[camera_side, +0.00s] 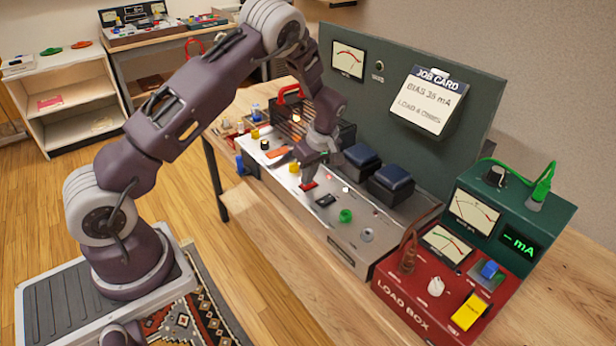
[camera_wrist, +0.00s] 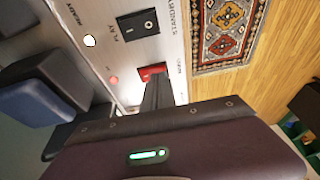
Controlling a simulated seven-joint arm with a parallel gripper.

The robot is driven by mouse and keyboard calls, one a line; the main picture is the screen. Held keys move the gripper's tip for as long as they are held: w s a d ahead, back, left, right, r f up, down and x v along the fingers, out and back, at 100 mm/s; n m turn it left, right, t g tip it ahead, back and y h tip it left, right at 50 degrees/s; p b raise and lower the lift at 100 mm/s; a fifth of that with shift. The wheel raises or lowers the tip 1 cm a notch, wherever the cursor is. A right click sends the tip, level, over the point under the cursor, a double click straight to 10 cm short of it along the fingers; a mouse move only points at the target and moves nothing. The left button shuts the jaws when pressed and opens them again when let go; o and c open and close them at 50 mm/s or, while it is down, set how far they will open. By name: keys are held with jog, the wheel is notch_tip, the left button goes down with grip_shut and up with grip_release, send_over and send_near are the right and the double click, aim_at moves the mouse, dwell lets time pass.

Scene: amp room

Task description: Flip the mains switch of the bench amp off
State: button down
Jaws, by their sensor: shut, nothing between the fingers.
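The bench amp (camera_side: 345,250) is a long silver-panelled unit on the wooden bench. Its red switch (camera_side: 308,187), apparently the mains switch, sits on the panel. It also shows in the wrist view (camera_wrist: 152,71), partly covered by my fingers. My gripper (camera_side: 306,178) is shut and empty, pointing down at the red switch. In the wrist view its fingertips (camera_wrist: 157,82) are right at the switch's edge; I cannot tell whether they touch. The switch's exact tilt is unclear. A pinkish-red lamp (camera_wrist: 113,79) is beside it.
A black rocker switch (camera_wrist: 137,25) marked STANDBY and PLAY is close by, with a white lamp (camera_wrist: 89,40). Dark-capped transformers (camera_side: 390,184) stand behind the panel. A green knob (camera_side: 345,215) is to the right. The red load box (camera_side: 400,292) and green meter box (camera_side: 520,222) stand further right.

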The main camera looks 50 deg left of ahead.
jog(key=shift+f, duration=0.25)
jog(key=shift+s+f, duration=0.2)
jog(key=shift+f, duration=0.05)
jog(key=shift+w, duration=0.15)
jog(key=shift+w+r, duration=0.15)
jog(key=shift+w, duration=0.55)
jog(key=shift+r, duration=0.15)
jog(key=a+v, duration=0.1)
jog(key=v, duration=1.2)
jog(key=shift+w+r, duration=0.15)
jog(key=shift+r, duration=0.35)
